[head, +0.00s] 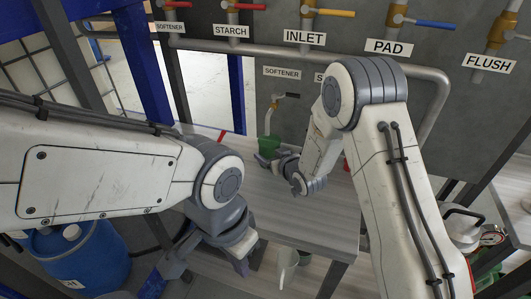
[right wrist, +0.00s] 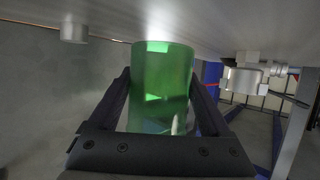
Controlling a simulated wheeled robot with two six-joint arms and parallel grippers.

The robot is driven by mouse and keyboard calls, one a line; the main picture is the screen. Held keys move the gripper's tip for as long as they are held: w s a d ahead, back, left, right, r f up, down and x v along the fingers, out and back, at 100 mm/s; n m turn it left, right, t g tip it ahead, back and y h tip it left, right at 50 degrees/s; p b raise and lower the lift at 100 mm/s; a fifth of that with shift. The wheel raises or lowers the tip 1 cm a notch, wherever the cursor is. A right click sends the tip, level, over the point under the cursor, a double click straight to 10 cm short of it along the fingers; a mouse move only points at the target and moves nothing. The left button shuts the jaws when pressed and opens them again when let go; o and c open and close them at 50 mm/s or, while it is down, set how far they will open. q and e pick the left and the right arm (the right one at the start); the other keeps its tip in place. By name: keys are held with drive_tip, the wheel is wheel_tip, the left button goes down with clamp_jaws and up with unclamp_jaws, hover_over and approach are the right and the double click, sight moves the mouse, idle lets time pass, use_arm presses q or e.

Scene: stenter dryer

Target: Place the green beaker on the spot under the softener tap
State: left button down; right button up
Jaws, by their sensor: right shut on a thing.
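The green beaker (head: 268,143) is near the back edge of the grey table, below and slightly left of the softener tap (head: 285,97). My right gripper (head: 268,158) is shut on it; the right wrist view shows the beaker (right wrist: 162,90) between both fingers (right wrist: 162,115). I cannot tell whether its base touches the table. The spot under the tap is not clearly visible. My left gripper (head: 243,265) points down in front of the table's left front corner, apart from the beaker. I cannot make out its finger opening.
A wall panel with labelled taps stands behind the grey table (head: 300,215). A red thing (head: 346,165) shows partly behind my right arm. A white jug (head: 287,262) is below the table's front edge. A blue drum (head: 80,255) stands at lower left. The table's middle is clear.

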drive_tip(key=shift+a+f, duration=0.1)
drive_tip(key=shift+a, duration=0.45)
drive_tip(key=shift+d+f+b, duration=0.15)
drive_tip(key=shift+f+b, duration=0.4)
drive_tip(key=shift+b, duration=0.15)
drive_tip(key=o, duration=1.3)
drive_tip(key=shift+r, duration=0.15)
drive_tip(key=shift+r+p, duration=0.25)
drive_tip(key=shift+p, duration=0.2)
drive_tip(key=shift+r+p, duration=0.45)
drive_tip(key=shift+p, duration=0.05)
drive_tip(key=b+v, duration=0.3)
drive_tip(key=v, duration=0.9)
drive_tip(key=s+r+g+h, duration=0.1)
drive_tip(key=s+g, duration=0.3)
drive_tip(key=s, duration=0.6)
drive_tip(key=s+r+n+g+h, duration=0.1)
drive_tip(key=s+g, duration=0.3)
drive_tip(key=s, duration=0.6)
drive_tip(key=s+r+n+g+h, duration=0.1)
drive_tip(key=s+g+h, duration=0.2)
drive_tip(key=s, duration=0.7)
drive_tip(key=shift+g, duration=0.6)
